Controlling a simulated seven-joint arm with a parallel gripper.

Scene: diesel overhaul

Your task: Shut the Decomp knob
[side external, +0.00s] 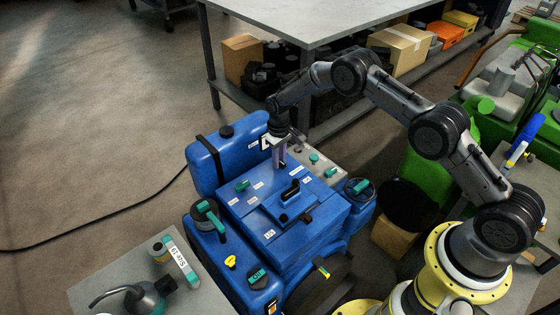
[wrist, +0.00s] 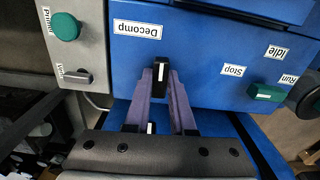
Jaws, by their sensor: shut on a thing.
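The Decomp knob (wrist: 161,73) is a small black knob with a white mark, on the blue engine panel in the wrist view. Its mark runs up and down in the picture. The white Decomp label (wrist: 138,30), upside down here, sits just above and to the left of it. My gripper (wrist: 160,88) has its two purple-grey fingers closed on the knob's sides. In the side external view my gripper (side external: 279,160) reaches down to the far edge of the blue engine (side external: 290,225). The knob cannot be made out there.
A green knob (wrist: 65,26) and a grey knob (wrist: 78,77) sit on a grey panel to the left. A green lever (wrist: 267,92) stands by the Stop, Idle and Run labels. A blue tank (side external: 228,155) stands left of my gripper, with a workbench (side external: 300,20) behind.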

